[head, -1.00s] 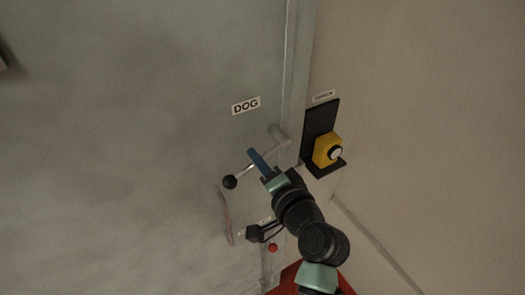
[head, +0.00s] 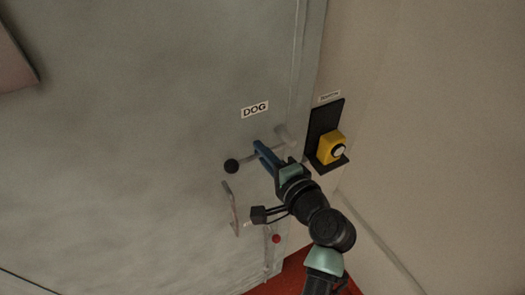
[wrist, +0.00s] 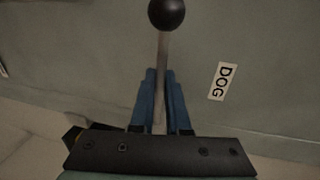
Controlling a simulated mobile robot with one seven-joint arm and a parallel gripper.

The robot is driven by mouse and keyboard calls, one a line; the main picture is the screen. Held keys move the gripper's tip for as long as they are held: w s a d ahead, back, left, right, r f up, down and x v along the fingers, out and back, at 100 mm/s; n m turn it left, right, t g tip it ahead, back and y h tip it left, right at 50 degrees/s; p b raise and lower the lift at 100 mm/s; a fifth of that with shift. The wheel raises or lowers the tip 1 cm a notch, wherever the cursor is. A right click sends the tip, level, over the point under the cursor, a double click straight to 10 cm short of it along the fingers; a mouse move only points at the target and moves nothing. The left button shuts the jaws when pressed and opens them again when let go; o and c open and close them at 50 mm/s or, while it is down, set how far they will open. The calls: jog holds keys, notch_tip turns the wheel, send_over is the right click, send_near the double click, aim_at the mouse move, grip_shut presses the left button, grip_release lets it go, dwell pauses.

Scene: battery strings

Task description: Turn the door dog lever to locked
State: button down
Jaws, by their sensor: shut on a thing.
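The door dog lever is a pale rod with a black ball knob (head: 231,166) at its left end. Its pivot (head: 284,134) is at the right, near the door's edge, below the DOG label (head: 255,110). The lever points left and slightly down. My gripper (head: 260,149) has its blue fingers shut on the rod, between knob and pivot. In the wrist view the rod (wrist: 163,58) runs between the two fingers (wrist: 161,98), and the knob (wrist: 167,13) stands clear beyond their tips. The fingers and wrist hide part of the rod.
A yellow box with a round button (head: 331,148) sits on a black backplate on the wall right of the door. A door handle (head: 231,208) is below the lever. A red ball (head: 276,239) shows lower down. The door face (head: 110,150) at left is mostly bare.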

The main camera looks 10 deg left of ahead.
jog(key=shift+r, duration=0.2)
jog(key=c, duration=0.9)
grip_release()
jog(key=shift+f, duration=0.1)
jog(key=b+v, duration=0.4)
jog(key=v, duration=0.9)
jog(key=shift+d, duration=0.1)
jog(key=shift+w, duration=0.1)
